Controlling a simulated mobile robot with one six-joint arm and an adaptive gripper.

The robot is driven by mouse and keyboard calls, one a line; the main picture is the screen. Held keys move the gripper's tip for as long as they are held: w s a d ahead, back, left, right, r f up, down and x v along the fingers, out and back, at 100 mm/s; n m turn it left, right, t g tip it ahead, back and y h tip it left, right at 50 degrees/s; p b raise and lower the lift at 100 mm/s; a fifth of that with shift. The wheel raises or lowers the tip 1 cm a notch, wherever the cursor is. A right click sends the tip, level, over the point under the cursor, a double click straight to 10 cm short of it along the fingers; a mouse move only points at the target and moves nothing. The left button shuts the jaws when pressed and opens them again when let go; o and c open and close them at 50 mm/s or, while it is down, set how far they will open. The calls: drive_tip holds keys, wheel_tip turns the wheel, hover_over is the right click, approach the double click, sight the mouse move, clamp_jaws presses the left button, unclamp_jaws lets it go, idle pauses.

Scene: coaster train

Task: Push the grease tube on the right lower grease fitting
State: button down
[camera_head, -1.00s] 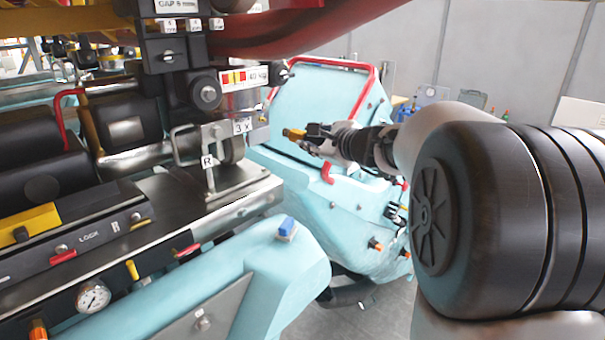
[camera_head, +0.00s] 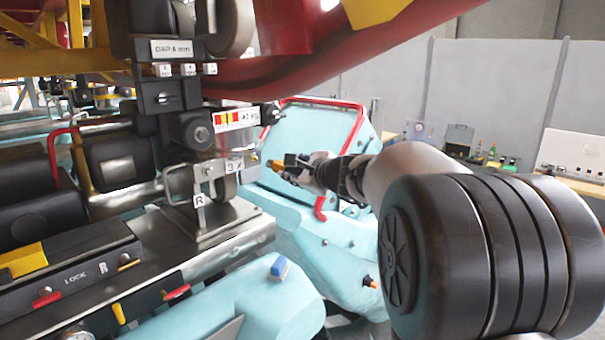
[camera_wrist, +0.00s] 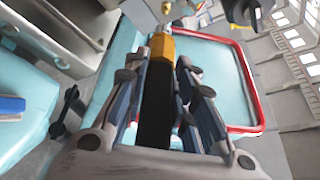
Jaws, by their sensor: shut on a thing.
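My gripper (camera_head: 291,167) is shut on the grease tube (camera_head: 274,165), whose yellow-orange end points left in the head view. In the wrist view the gripper fingers (camera_wrist: 168,105) close on both sides of the dark and orange tube (camera_wrist: 165,46), which ends in a pale metal tip. The tube tip is in free air to the right of the bracket with the 3 Y tag (camera_head: 233,166). I cannot make out the right lower grease fitting clearly in either view.
The bracket with the R tag (camera_head: 199,201) stands on a metal plate. A turquoise panel with a red frame (camera_head: 310,135) is behind my arm. A workbench (camera_head: 520,170) stands at the back right.

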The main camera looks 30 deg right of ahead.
sight(275, 163)
drive_tip(key=shift+w+a+r, duration=0.1)
drive_tip(key=shift+w+a, duration=0.2)
drive_tip(key=shift+w, duration=0.4)
drive_tip(key=shift+w+a, duration=0.25)
drive_tip(key=shift+w, duration=0.5)
drive_tip(key=shift+w+a+r, duration=0.1)
drive_tip(key=shift+w+a, duration=0.2)
drive_tip(key=shift+w, duration=0.4)
drive_tip(key=shift+w+a+f, duration=0.1)
drive_tip(key=shift+w+a, duration=0.2)
drive_tip(key=shift+w, duration=0.55)
idle(0.7)
idle(0.6)
drive_tip(key=shift+s, duration=0.15)
idle(0.5)
drive_tip(key=shift+w, duration=0.2)
idle(2.8)
